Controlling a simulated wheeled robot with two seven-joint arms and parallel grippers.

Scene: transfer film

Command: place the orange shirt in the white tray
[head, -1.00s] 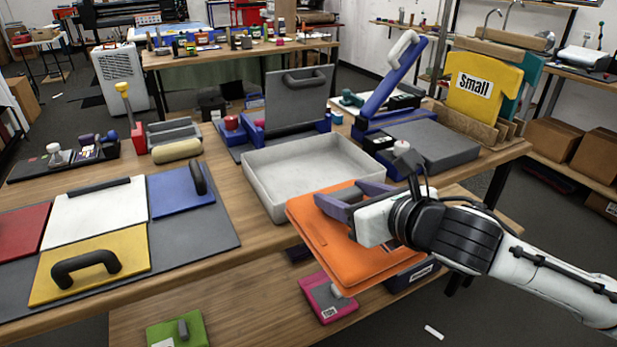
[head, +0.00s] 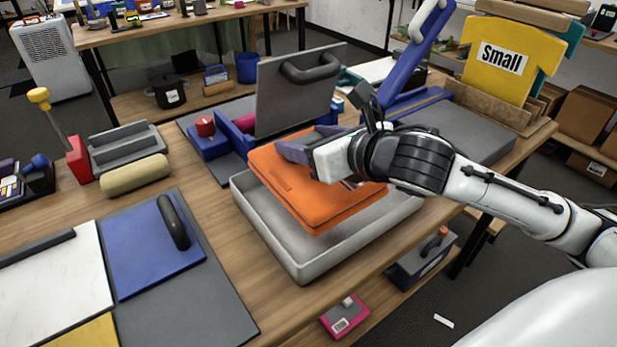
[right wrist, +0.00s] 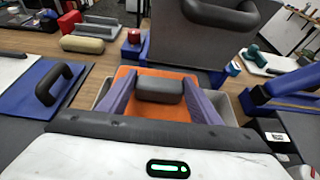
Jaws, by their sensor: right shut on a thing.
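The orange shirt (head: 309,203) is a flat folded piece over the white tray (head: 362,235) in the head view. My right gripper (head: 297,150) is shut on it from above. In the right wrist view, purple fingers (right wrist: 158,92) stand on both sides of a dark grey handle on the orange piece (right wrist: 158,74). The shirt is tilted and within the tray's outline; I cannot tell whether it touches the tray floor. The tray's far side is partly hidden behind it. My left gripper is not in view.
A grey upright plate with a handle (head: 296,95) stands on a blue base just behind the tray. A blue press lever (head: 408,55) is at right. A blue board (head: 150,245) lies left.

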